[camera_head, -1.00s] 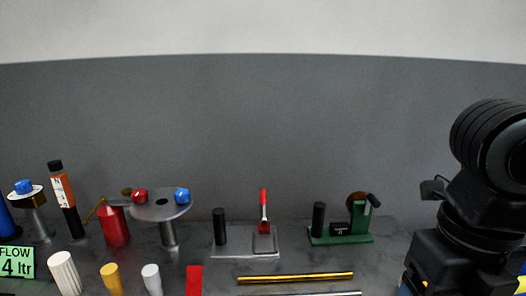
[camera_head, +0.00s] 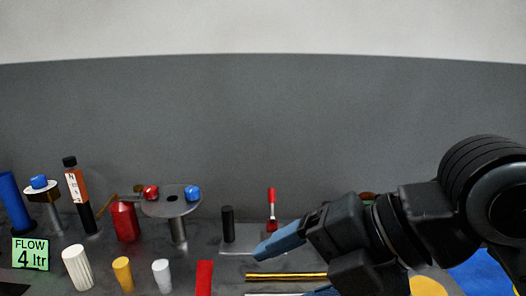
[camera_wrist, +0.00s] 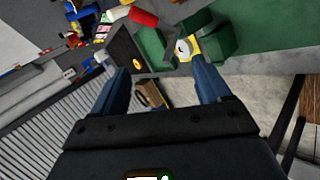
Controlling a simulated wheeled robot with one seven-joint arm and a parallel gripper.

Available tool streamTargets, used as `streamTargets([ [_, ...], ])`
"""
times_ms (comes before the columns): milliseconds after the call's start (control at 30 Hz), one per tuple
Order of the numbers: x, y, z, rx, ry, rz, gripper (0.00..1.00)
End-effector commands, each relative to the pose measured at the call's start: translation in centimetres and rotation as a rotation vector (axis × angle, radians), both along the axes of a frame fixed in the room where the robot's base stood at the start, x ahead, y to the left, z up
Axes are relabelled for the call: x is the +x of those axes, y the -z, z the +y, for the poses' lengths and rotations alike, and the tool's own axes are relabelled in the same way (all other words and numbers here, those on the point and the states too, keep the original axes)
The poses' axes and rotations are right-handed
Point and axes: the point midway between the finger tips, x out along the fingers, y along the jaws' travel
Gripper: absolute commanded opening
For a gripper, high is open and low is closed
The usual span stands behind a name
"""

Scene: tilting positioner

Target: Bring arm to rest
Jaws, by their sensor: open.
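My gripper (camera_head: 293,266) reaches in from the right in the head view, with its blue fingers pointing left in front of the bench items. In the wrist view my gripper (camera_wrist: 161,76) shows two blue fingers spread wide apart with nothing held between them. The arm is bent, with its dark wrist and links filling the lower right of the head view. It hides most of the right side of the bench, including nearly all of the green fixture there.
A metal plate with a red-handled clamp (camera_head: 271,207) and a black post (camera_head: 228,224) stand near the fingers. A brass rod (camera_head: 272,276) and red block (camera_head: 205,277) lie in front. A round-topped stand (camera_head: 178,228) and several bottles and cylinders occupy the left.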

Motion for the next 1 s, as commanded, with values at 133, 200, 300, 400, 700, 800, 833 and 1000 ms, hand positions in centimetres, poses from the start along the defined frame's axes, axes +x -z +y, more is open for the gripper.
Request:
streamTargets([
  [133,0.6,-2.2,3.4,0.286,0.137,0.053,0.76],
  [200,1.1,-3.2,4.2,0.413,0.208,0.088,0.76],
  [300,1.6,-4.2,5.0,0.588,0.308,0.147,0.76],
  [400,2.1,-4.7,5.1,0.751,0.411,0.212,0.76],
  [700,2.6,-2.6,2.9,1.170,0.744,0.424,0.76],
  [800,2.1,-0.8,1.6,1.281,0.861,0.486,0.76],
  [833,1.9,-0.1,1.1,1.312,0.897,0.505,0.76],
  [1000,-0.2,4.1,-1.5,1.457,1.100,0.584,0.76],
])
